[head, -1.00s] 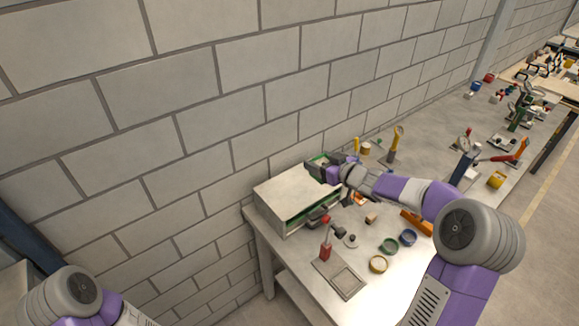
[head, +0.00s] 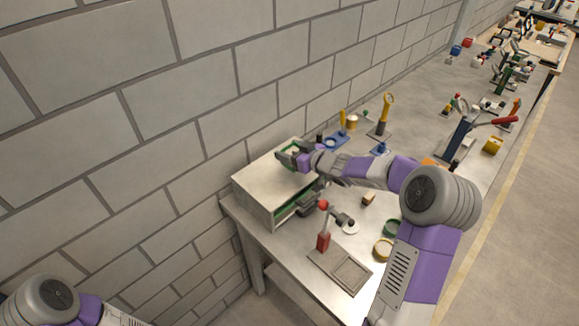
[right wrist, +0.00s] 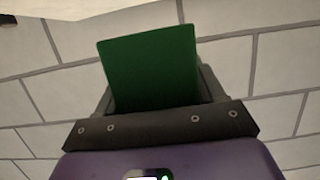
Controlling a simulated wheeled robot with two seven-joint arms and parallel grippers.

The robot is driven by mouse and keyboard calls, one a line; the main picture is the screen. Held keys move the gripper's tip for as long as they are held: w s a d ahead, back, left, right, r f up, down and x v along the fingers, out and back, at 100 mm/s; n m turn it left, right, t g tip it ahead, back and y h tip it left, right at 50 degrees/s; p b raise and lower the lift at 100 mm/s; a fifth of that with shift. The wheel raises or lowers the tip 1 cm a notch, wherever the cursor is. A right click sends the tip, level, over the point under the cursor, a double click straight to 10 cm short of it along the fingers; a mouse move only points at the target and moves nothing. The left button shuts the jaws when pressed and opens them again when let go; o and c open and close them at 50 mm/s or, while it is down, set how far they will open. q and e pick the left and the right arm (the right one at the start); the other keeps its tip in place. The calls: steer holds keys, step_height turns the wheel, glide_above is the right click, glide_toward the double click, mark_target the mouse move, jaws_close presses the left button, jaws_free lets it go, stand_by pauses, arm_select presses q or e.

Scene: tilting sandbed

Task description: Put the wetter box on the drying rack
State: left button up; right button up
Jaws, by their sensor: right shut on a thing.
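My right gripper (head: 291,155) is shut on a green box (right wrist: 150,65), at the upper right end of a pale cabinet in the head view. In the right wrist view the box's flat green face sits between the fingers; in the head view only a little green shows there. I cannot tell whether the box touches the cabinet. I cannot make out a second box or how wet either is. The pale cabinet (head: 262,178) has an open front with green inside; I cannot tell if it is the drying rack. My left gripper is out of view.
A yellow ring (head: 383,250) and a green ring (head: 393,227) lie to the right. Yellow-handled tools (head: 384,112) stand behind. A block wall (head: 150,120) runs close behind the cabinet.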

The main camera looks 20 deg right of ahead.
step_height(320, 180, down, 5)
steer(key=shift+w+b, duration=0.1)
steer(key=shift+b, duration=0.6)
steer(key=shift+f, duration=0.2)
steer(key=o, duration=1.2)
steer(key=shift+o, duration=0.2)
steer(key=shift+r, duration=0.1)
steer(key=shift+d+r, duration=0.1)
steer(key=shift+r, duration=0.1)
steer(key=p+v, duration=0.1)
steer(key=v, duration=1.1)
steer(key=shift+f, duration=0.1)
